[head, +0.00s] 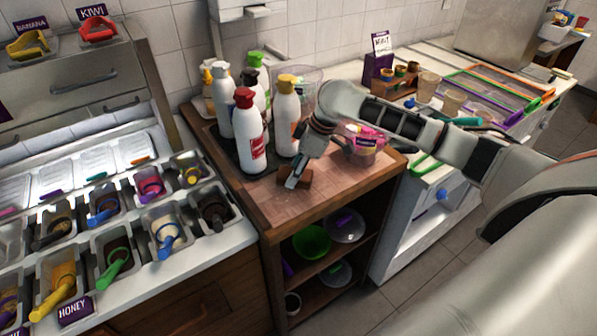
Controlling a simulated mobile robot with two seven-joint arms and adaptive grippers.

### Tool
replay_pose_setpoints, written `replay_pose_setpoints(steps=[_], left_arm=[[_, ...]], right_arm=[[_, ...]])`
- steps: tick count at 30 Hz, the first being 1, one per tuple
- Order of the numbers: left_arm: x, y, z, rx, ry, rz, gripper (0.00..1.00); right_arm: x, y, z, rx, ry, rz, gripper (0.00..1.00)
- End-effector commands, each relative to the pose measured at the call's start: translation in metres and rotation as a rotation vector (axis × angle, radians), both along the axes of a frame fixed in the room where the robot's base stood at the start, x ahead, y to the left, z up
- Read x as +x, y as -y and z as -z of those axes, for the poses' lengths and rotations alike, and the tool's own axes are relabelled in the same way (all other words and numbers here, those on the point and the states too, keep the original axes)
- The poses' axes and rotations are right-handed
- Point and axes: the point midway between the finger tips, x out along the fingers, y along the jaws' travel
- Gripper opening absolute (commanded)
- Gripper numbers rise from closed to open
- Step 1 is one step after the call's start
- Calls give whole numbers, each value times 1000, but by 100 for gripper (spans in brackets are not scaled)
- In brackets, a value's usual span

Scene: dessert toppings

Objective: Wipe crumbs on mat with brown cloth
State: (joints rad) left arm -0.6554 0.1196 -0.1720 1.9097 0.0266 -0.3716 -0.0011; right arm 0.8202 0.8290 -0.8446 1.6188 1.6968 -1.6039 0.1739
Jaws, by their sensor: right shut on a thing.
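My right gripper (296,180) reaches down over the wooden cabinet top (262,202) near its front. It is shut on the brown cloth (306,178), a small folded-looking block at the fingertips. The cloth is at the surface; I cannot tell how firmly it touches. A dark mat (228,150) shows partly under the bottles, behind and left of the cloth. Most of the mat is hidden by the bottles. I cannot make out crumbs at this size. My left gripper is not in view.
A red-capped bottle (248,135), a yellow-capped bottle (286,115) and others stand close behind the gripper. A clear tub (362,150) with pink items is at the right. Topping bins (160,230) fill the left counter. The cabinet top's front is clear.

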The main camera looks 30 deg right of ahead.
Motion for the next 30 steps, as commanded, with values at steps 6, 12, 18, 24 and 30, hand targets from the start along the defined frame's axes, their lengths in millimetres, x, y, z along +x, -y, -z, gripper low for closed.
replay_pose_setpoints(steps=[6,12,18,24,30], left_arm=[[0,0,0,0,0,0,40],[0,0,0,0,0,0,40],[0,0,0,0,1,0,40],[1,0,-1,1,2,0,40],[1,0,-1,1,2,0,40]], right_arm=[[12,-10,-14,7,35,21,7],[10,-19,-15,6,36,19,10],[-5,-18,-14,6,37,14,9],[-22,-16,-9,4,30,14,9],[-29,-16,-8,3,26,13,9]])
